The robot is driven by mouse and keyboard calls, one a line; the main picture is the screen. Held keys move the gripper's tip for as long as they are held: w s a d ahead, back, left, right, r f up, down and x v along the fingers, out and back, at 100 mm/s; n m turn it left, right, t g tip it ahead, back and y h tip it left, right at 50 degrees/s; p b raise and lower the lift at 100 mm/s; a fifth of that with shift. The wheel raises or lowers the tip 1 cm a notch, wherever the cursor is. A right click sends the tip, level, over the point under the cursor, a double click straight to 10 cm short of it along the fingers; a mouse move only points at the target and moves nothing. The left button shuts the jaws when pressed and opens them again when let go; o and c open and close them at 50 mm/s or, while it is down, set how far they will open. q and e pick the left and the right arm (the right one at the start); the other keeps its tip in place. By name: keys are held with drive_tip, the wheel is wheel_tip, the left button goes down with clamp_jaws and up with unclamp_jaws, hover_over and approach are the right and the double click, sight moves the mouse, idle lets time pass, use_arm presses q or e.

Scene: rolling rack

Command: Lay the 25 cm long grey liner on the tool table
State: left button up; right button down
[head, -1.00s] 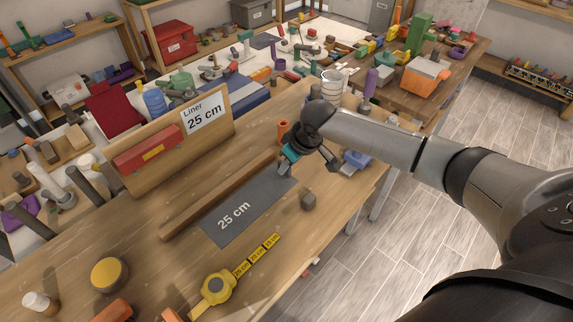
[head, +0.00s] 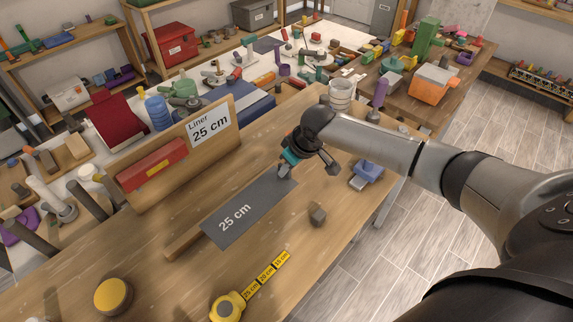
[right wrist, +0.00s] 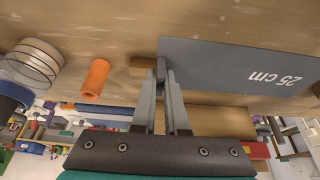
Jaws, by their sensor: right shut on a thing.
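The grey liner (head: 252,205), a flat strip marked "25 cm", hides much of a wooden strip (head: 185,243) on the wooden table (head: 130,250) in the head view. My right gripper (head: 285,171) is shut on the liner's far right end. In the right wrist view the fingers (right wrist: 163,76) pinch one end of the liner (right wrist: 225,70). The liner looks raised a little above the table; its exact height is hard to tell. My left gripper is not in view.
A sign board (head: 165,170) reading "Liner 25 cm" stands behind the liner. A yellow tape measure (head: 227,306), a small brown block (head: 318,216) and a round yellow-topped thing (head: 112,295) are nearer. An orange cylinder (right wrist: 95,80) stands near the gripper.

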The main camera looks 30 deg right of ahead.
drive_tip(key=b, duration=0.4)
approach(287, 196)
drive_tip(key=shift+w+a+f, duration=0.25)
drive_tip(key=shift+w+f, duration=0.4)
drive_tip(key=shift+f, duration=0.1)
drive_tip(key=shift+w+a+f, duration=0.25)
drive_tip(key=shift+w+f, duration=0.4)
drive_tip(key=shift+f, duration=0.05)
drive_tip(key=shift+w+a+f, duration=0.25)
drive_tip(key=shift+w+f, duration=0.35)
drive_tip(key=shift+f, duration=0.7)
drive_tip(key=c, duration=0.9)
unclamp_jaws()
drive_tip(key=shift+o, duration=0.2)
drive_tip(key=p+v, duration=0.2)
drive_tip(key=v, duration=1.3)
drive_tip(key=shift+r, duration=0.1)
